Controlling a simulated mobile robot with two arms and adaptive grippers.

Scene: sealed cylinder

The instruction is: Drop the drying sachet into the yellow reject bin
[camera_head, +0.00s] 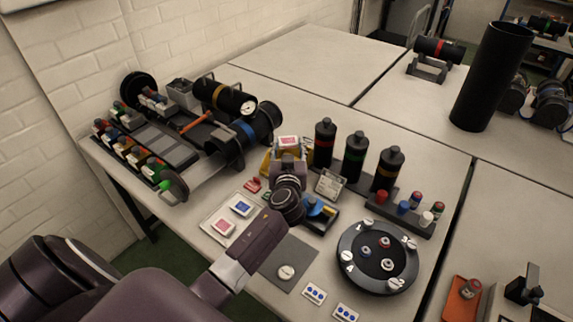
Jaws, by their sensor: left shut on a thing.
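My left gripper (288,164) reaches over the middle of the table and is shut on a small white sachet with a red print (289,142), which shows just past its fingertips. The yellow reject bin (266,164) is partly hidden behind the gripper; only some yellow edges show. The sachet appears at or above the bin, but I cannot tell whether it is inside the rim. My right gripper is not in view.
A pale tray (208,220) holds a blue-printed and a red-printed packet. Several black bottles (354,153) stand right of the gripper. A round black plate (378,284) lies front right.

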